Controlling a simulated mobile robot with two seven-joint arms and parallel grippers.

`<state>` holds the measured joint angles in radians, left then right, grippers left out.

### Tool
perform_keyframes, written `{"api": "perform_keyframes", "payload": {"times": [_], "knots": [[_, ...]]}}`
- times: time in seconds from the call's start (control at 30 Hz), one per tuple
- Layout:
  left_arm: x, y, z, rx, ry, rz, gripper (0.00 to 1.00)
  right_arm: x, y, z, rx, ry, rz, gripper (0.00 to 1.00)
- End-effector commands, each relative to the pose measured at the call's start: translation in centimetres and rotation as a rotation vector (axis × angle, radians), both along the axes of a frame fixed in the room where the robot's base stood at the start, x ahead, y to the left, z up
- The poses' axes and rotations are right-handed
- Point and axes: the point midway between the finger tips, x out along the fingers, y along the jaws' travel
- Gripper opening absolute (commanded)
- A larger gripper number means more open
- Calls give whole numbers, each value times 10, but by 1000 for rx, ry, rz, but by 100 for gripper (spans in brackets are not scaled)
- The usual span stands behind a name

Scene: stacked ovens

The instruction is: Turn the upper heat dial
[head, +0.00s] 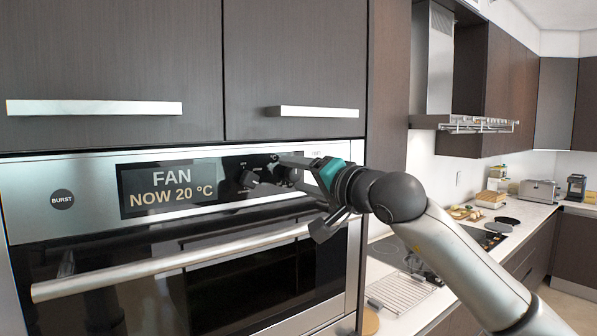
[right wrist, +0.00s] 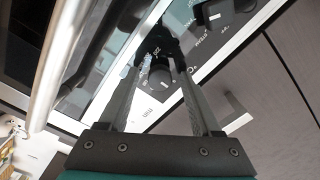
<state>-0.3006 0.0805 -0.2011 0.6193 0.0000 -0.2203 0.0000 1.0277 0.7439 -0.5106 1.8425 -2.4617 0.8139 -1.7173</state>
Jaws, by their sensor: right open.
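The upper heat dial (right wrist: 160,76) is a dark round knob with a printed number scale, set in the upper oven's control panel. In the right wrist view it shows between the two fingers of my right gripper (right wrist: 162,48). The fingers are apart, one on each side of it; whether they touch it I cannot tell. In the head view my right gripper (head: 298,183) is at the right part of the panel and partly hides the dial. The display (head: 170,187) reads "FAN NOW 20 °C". My left gripper is not in view.
A second dial (right wrist: 225,12) with a "STEAM" label sits beside the heat dial. The oven's long handle bar (head: 175,264) runs below the panel. Cabinet doors with handles (head: 95,107) are above. A counter with a hob (head: 483,236) extends at right.

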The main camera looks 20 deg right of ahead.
Motion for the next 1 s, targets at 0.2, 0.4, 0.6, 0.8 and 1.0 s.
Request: {"api": "perform_keyframes", "payload": {"times": [0.2,0.4,0.6,0.8,1.0], "knots": [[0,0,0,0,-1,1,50,0,0,0,0,0,0,66],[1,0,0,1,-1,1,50,0,0,0,0,0,0,45],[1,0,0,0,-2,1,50,0,0,0,0,1,-1,23],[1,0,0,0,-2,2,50,0,0,0,0,1,-1,0],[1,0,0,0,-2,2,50,0,0,0,0,1,-1,0]]}}
